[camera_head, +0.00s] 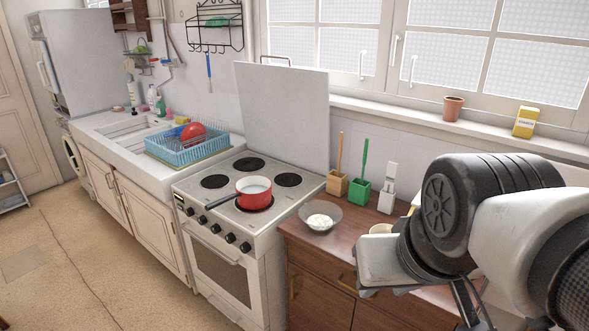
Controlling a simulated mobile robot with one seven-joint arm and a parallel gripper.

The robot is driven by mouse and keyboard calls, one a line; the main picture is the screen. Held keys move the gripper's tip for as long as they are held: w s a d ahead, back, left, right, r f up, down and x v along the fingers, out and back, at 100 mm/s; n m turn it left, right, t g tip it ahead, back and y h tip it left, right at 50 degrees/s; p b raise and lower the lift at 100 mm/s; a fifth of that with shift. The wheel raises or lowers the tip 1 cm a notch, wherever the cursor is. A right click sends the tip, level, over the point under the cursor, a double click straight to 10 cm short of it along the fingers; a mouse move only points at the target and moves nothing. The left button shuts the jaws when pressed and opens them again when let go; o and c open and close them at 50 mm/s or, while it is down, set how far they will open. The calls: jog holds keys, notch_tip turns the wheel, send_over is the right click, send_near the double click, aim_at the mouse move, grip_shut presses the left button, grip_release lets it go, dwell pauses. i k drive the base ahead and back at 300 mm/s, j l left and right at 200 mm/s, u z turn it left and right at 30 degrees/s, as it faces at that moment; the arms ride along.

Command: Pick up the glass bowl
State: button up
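The glass bowl (321,216) is a clear, shallow bowl with something white in it. It sits upright on the wooden dresser top (299,232), near the left end beside the stove. My arm comes in from the right side of the picture, and its wrist is over the dresser to the right of the bowl. My gripper (471,308) shows only in part at the lower edge of the picture, below the wrist, pointing down. It is apart from the bowl. Its fingertips are not visible, so I cannot see whether it is open or shut.
A cream container (380,229) stands just right of the bowl, partly hidden by my wrist. Wooden, green and white holders (360,191) stand behind it. A red pot (253,192) sits on the stove to the left. A window sill (400,112) runs above the dresser.

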aim_at(320, 216)
jog(key=i+j+z, duration=0.2)
jog(key=i+j, duration=0.9)
jog(key=i, duration=0.15)
